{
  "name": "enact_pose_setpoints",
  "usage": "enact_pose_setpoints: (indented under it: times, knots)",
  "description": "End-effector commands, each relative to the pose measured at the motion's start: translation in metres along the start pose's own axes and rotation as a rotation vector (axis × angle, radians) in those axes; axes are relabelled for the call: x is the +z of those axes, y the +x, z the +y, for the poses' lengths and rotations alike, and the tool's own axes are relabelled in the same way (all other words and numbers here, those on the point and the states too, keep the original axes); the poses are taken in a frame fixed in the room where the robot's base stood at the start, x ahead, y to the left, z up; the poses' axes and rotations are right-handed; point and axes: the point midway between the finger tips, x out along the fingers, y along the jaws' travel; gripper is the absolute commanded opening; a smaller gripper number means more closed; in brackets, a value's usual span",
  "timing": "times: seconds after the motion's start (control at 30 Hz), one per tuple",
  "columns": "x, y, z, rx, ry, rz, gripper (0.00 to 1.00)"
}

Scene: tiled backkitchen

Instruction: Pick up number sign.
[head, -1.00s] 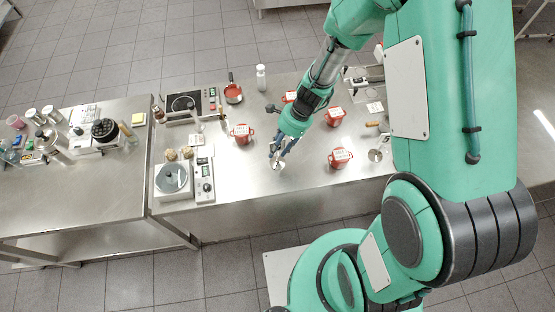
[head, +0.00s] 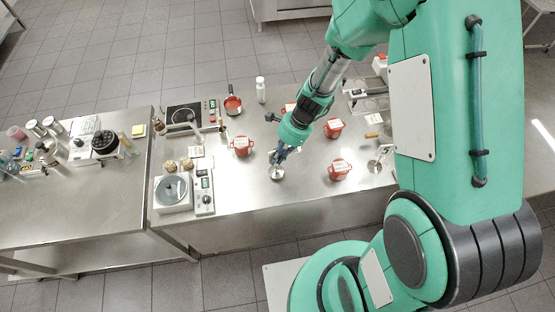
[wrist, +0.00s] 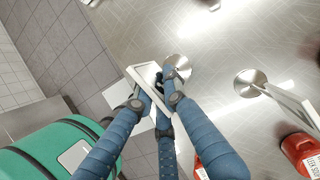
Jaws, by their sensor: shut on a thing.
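The number sign (wrist: 141,84) is a pale, thin upright plate on a round shiny metal base (wrist: 178,68). In the wrist view my gripper (wrist: 163,88) is shut on the plate, with its blue jointed fingers around it. The sign's face is turned away, so I cannot read it. In the head view my gripper (head: 280,157) points down over the steel table, and the sign's round base (head: 277,174) shows just below the fingers. The base looks to be on or very near the table top. The fingers hide most of the plate.
A second sign with a round base (wrist: 250,82) stands to the right; it also shows in the head view (head: 376,166). Red labelled pots (head: 241,146), (head: 339,170) and (head: 333,128) stand around my gripper. A scale (head: 173,193) is at left. The front table edge is close.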

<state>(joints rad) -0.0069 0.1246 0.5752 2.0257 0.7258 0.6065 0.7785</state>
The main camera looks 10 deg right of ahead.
Motion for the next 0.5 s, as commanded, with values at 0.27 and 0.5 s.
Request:
enact_pose_setpoints:
  times: [0.27,0.5]
  knots:
    - [0.005,-0.018,0.024,-0.002,0.002,0.0,0.0]
    - [0.005,-0.022,0.068,-0.001,0.001,0.0,0.0]
